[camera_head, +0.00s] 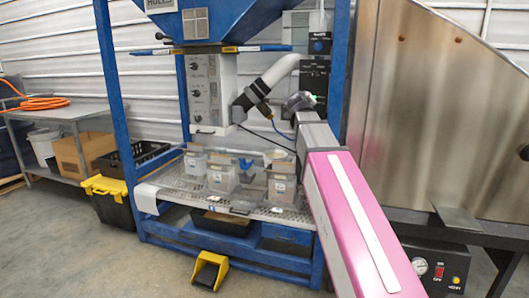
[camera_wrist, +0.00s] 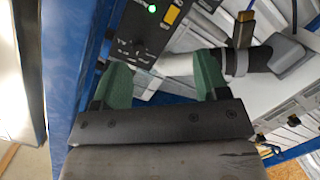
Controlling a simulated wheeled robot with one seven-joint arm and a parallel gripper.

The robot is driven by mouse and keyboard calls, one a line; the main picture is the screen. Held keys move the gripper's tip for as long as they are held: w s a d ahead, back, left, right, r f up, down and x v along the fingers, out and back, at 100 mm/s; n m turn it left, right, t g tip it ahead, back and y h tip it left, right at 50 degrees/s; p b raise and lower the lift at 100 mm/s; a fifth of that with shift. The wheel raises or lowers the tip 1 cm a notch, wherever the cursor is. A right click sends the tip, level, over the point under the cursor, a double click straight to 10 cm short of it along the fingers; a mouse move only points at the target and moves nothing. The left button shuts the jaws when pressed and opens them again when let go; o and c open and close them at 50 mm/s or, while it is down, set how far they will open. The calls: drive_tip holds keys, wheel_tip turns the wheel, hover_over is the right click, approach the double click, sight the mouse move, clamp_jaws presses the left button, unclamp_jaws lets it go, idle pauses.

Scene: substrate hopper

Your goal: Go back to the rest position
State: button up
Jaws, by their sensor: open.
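My gripper (camera_wrist: 163,62) has its two green fingers spread apart in the wrist view, and nothing is visible held between them. Behind the fingers are a dark control box (camera_wrist: 145,35) with a small green light and a grey hose (camera_wrist: 180,63) with a black cuff. In the head view my gripper (camera_head: 300,100) is small and partly hidden at the end of my pink arm. It is in front of the blue hopper frame, near the hose (camera_head: 275,75) and the dark boxes (camera_head: 315,80). I cannot tell whether it touches any of them.
Several clear bins (camera_head: 222,178) stand on the perforated shelf (camera_head: 185,187) below the hopper (camera_head: 215,20). A yellow foot pedal (camera_head: 209,270) is on the floor. A steel machine (camera_head: 440,110) stands close on the right. A side table (camera_head: 60,113) is at left, with open floor in front.

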drive_tip(key=s+d+f+m+g+y, duration=0.1)
drive_tip(key=s+f+g, duration=0.3)
drive_tip(key=f, duration=1.1)
drive_tip(key=s+d+f+m+g+y, duration=0.1)
drive_tip(key=s+d+f+g, duration=0.15)
drive_tip(key=f, duration=1.35)
drive_tip(key=s+a+f+m+g+y, duration=0.1)
drive_tip(key=s+f+g, duration=0.7)
drive_tip(key=s+f, duration=1.2)
wheel_tip(320, 180, down, 4)
drive_tip(key=shift+s+a+r+m+y, duration=0.1)
drive_tip(key=shift+s+a+m+y, duration=0.2)
drive_tip(key=shift+m+y, duration=0.6)
